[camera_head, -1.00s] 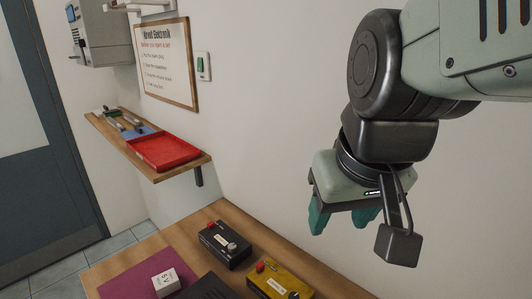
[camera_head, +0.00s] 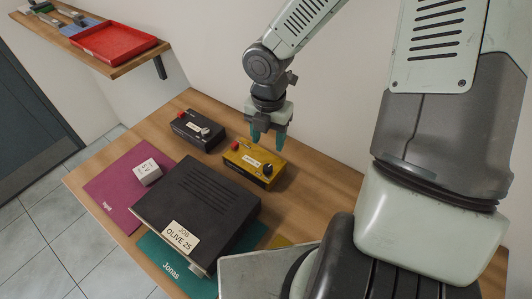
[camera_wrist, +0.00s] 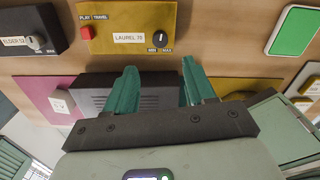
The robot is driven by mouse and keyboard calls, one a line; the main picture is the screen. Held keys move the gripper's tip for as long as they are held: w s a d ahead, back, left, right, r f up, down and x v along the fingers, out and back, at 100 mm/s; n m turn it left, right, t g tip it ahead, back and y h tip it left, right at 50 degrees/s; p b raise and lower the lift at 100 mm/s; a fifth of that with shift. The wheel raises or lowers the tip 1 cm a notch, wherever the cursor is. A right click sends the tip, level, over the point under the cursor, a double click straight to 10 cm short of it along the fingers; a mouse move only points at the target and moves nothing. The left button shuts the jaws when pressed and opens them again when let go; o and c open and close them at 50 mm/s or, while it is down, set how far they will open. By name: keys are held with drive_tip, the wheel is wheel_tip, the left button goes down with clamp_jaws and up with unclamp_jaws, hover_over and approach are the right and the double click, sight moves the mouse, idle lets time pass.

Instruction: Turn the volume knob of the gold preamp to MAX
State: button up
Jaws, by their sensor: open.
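The gold preamp (camera_head: 243,163) stands on the wooden bench below my gripper. My gripper (camera_head: 268,138) is open and empty above the preamp, apart from the knob. Its teal fingers (camera_wrist: 159,67) point toward the knob's side of the preamp.
A black preamp (camera_head: 190,128) stands left of the gold one. A large black unit (camera_head: 190,203) labelled JOB OLIVE 25 lies in front, near a small white box (camera_head: 147,171) on a magenta mat (camera_head: 108,195). A teal mat (camera_head: 165,262) is at the front. A shelf holds a red tray (camera_head: 112,42).

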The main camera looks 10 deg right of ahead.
sight(268, 167)
wheel_tip(268, 167, down, 11)
drive_tip(key=shift+r, duration=0.2)
idle(0.3)
clamp_jaws()
